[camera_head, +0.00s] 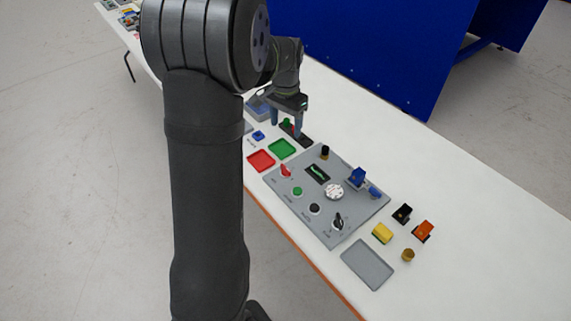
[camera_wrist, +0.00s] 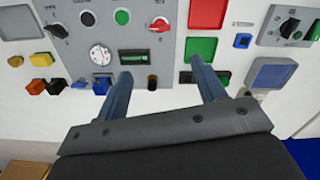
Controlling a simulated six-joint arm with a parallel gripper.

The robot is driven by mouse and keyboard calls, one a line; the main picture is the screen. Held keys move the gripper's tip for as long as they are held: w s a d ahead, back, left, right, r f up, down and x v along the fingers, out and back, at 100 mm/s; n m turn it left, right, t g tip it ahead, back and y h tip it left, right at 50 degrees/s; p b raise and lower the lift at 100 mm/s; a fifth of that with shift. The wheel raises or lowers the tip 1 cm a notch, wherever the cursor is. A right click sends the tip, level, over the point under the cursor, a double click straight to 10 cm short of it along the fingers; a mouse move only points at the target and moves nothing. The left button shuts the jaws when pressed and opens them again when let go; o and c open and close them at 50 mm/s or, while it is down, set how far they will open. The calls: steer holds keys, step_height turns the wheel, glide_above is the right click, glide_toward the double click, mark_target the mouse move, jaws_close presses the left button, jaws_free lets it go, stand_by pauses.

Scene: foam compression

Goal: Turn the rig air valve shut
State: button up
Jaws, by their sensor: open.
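A red-handled knob (camera_head: 286,170), which looks like the air valve, sits at the near left corner of the grey panel (camera_head: 268,188). My gripper (camera_head: 286,130) is open and empty, above the table beyond the green tray, apart from the panel in the head view. In the wrist view its two fingers (camera_wrist: 159,74) spread either side of a black post (camera_wrist: 153,82), with no contact visible.
The panel also carries a gauge (camera_head: 334,191), a black selector knob (camera_head: 338,222) and a blue fixture (camera_head: 358,175). Red (camera_head: 261,160) and green (camera_head: 282,148) trays lie left of it. Yellow (camera_head: 382,232) and orange (camera_head: 424,230) blocks stand right. The far right table is clear.

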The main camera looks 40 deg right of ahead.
steer(key=m, duration=0.3)
glide_toward(286, 168)
step_height(286, 168, down, 8)
steer(key=shift+w+f, duration=0.1)
steer(key=shift+f, duration=0.15)
steer(key=shift+c, duration=0.2)
steer(key=c, duration=0.9)
